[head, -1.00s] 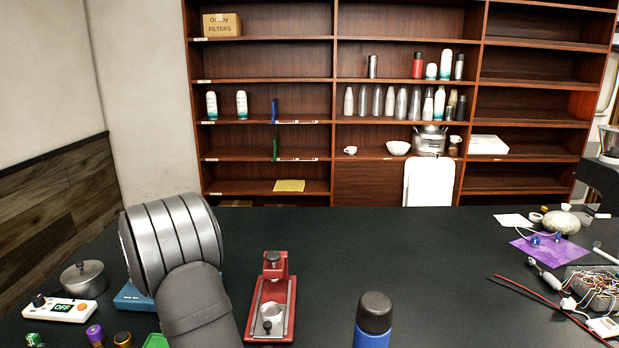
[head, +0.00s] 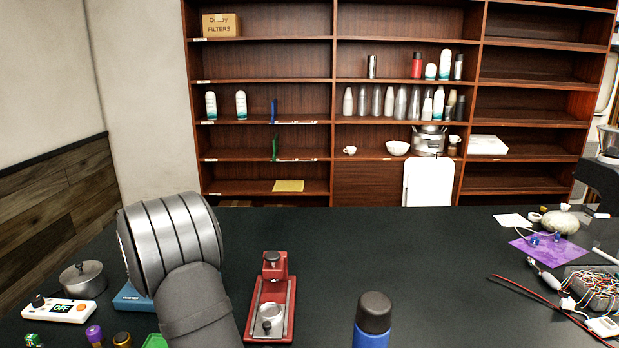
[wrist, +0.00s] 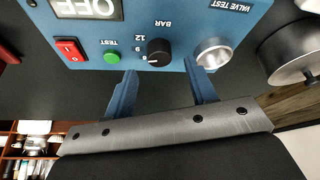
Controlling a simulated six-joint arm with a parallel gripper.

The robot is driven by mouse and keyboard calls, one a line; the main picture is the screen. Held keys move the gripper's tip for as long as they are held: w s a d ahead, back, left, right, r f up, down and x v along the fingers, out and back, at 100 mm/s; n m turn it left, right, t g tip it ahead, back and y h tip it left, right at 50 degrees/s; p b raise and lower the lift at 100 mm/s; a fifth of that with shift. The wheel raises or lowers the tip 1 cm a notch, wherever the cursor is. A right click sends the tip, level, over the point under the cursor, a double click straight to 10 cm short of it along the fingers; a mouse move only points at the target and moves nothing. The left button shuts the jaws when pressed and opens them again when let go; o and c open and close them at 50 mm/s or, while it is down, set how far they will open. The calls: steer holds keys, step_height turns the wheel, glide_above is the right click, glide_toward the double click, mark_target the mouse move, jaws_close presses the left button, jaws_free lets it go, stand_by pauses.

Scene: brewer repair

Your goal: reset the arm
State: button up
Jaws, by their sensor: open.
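My gripper (wrist: 163,90) shows in the wrist view with its two blue fingers apart and nothing between them. Its fingertips are close to the front of a blue valve test box (wrist: 184,30); I cannot tell if they touch it. The box has a display reading OFF, a red switch, a green button, a black knob marked BAR and a silver fitting. In the head view my arm covers the gripper and most of the blue box (head: 130,299).
A metal pot (head: 83,279) and a white OFF device (head: 62,311) stand left of my arm. A red press (head: 271,300) and a blue bottle (head: 372,325) are to the right. Wires (head: 592,287) lie far right. The table's middle back is clear.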

steer(key=v, duration=1.4)
steer(key=x, duration=1.7)
steer(key=shift+w+f, duration=0.2)
steer(key=shift+f, duration=0.15)
steer(key=shift+d+r+n+g+y, duration=0.1)
steer(key=shift+n+g+y, duration=0.4)
steer(key=shift+n, duration=1.3)
steer(key=shift+w+d+n+g+y, duration=0.15)
steer(key=shift+n+y, duration=0.25)
steer(key=shift+n, duration=0.7)
steer(key=shift+s+n+g+y, duration=0.1)
steer(key=shift+n+g+y, duration=0.25)
steer(key=shift+n, duration=0.75)
steer(key=n+g, duration=0.1)
steer(key=n, duration=0.2)
steer(key=shift+w+n+y, duration=0.15)
steer(key=shift+n+y, duration=0.2)
steer(key=shift+n, duration=0.05)
steer(key=shift+w+n+g, duration=0.1)
steer(key=shift+n+g, duration=0.8)
steer(key=shift+n, duration=1.1)
